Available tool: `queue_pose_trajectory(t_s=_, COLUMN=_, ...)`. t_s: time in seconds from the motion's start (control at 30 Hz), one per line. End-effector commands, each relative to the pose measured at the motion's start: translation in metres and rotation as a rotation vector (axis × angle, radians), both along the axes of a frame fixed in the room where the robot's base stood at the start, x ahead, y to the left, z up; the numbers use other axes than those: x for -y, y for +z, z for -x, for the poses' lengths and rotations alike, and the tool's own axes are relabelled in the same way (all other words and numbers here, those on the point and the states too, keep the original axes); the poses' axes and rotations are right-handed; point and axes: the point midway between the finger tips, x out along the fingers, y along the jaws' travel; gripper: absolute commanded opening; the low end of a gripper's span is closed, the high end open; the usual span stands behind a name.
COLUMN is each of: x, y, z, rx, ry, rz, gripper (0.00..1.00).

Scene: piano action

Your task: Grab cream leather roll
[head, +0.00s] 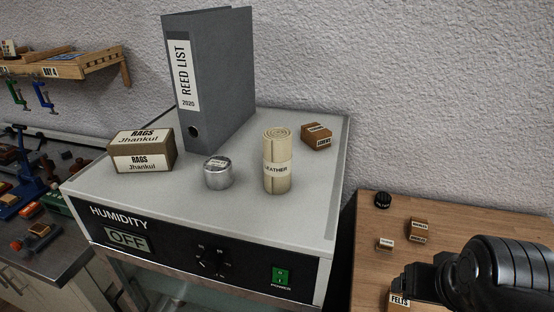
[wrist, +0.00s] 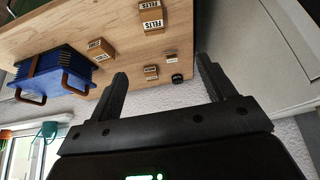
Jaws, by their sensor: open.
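My gripper (head: 398,285) is at the lower right of the head view, over the wooden table and well to the right of the roll. In the wrist view my gripper (wrist: 170,88) has its two black fingers spread apart with nothing between them. The roll does not show in the wrist view.
On the cabinet, a metal tin (head: 218,173) stands left of the roll, a small brown box (head: 317,137) behind it to the right. A tall grey binder (head: 215,80) and rags box (head: 141,151) stand farther left. Small boxes, one labelled felts (wrist: 151,14), sit on the wooden table (head: 470,230).

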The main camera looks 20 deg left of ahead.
Motion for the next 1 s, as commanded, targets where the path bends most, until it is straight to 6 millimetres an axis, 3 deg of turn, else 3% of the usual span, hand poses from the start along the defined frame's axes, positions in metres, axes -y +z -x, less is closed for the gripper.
queue_pose_trajectory(t_s=0.2, x=-0.002, y=0.004, z=-0.003, rx=0.000, ry=0.008, rz=0.001, gripper=0.76)
queue_pose_trajectory(t_s=0.37, x=-0.022, y=0.039, z=-0.026, rx=-0.011, ry=0.073, rz=0.006, gripper=0.76)
queue_pose_trajectory(t_s=0.57, x=-0.086, y=0.114, z=-0.074, rx=-0.037, ry=0.232, rz=0.019, gripper=0.76)
queue_pose_trajectory(t_s=0.7, x=-0.142, y=0.161, z=-0.098, rx=-0.056, ry=0.346, rz=0.024, gripper=0.76)
queue_pose_trajectory(t_s=0.9, x=-0.221, y=0.212, z=-0.115, rx=-0.081, ry=0.491, rz=0.028, gripper=0.76)
queue_pose_trajectory(t_s=1.0, x=-0.247, y=0.227, z=-0.116, rx=-0.090, ry=0.538, rz=0.028, gripper=0.76)
